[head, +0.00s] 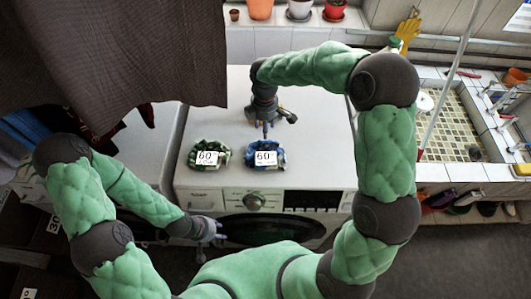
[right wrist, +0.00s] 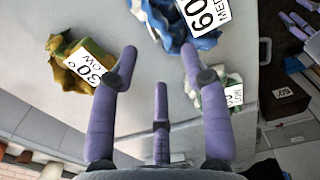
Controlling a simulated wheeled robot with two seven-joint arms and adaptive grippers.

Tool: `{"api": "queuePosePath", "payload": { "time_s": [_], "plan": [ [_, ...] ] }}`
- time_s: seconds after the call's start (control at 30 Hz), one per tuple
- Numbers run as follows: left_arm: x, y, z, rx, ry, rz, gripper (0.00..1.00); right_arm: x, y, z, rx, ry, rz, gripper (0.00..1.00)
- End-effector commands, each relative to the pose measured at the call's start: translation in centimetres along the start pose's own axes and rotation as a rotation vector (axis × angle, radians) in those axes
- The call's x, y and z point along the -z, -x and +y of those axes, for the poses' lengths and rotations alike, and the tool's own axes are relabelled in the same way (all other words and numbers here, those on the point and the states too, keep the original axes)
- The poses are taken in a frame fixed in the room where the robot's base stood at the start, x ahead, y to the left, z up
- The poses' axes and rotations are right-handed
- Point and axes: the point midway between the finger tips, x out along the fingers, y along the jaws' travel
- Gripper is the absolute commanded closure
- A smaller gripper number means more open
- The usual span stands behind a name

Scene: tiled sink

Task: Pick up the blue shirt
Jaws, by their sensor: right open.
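The blue shirt (head: 268,158) is a crumpled blue-and-white bundle with a white "60" label, lying on the white washing machine's top. It also shows at the top of the right wrist view (right wrist: 178,25), partly cut off by the frame edge. My right gripper (head: 268,128) is just behind it in the head view, fingers pointing down. In the right wrist view its purple fingers (right wrist: 160,62) are spread and empty, with the blue shirt beyond their tips. My left gripper (head: 212,231) hangs in front of the machine, away from the shirt; its finger opening is unclear.
A green bundle (head: 208,154) with a "60" label lies left of the blue one. A yellow-brown bundle (right wrist: 82,64) with a "30°" label shows in the right wrist view. A brown cloth (head: 120,50) hangs at upper left. A tiled sink (head: 455,125) is at right.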

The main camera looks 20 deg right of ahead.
Motion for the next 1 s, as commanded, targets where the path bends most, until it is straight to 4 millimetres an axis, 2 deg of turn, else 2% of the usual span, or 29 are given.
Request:
{"api": "queuePosePath", "payload": {
  "time_s": [0.27,0.5,0.6,1.0],
  "plan": [
    [0.1,0.0,0.0,0.000,0.000,0.001,0.60,-0.1,-2.1,-0.2,0.004,0.000,-0.001,0.54],
    [0.1,0.1,0.1,0.000,0.000,0.001,0.60,-0.3,-5.3,-0.4,0.003,0.000,-0.001,0.54],
    [0.1,0.1,0.1,0.000,0.000,0.001,0.60,-0.2,-6.1,-0.3,0.002,-0.001,0.000,0.54],
    [0.1,0.1,0.1,0.000,0.000,0.001,0.60,-0.2,-6.3,-0.3,0.001,-0.001,0.001,0.54]
  ]
}}
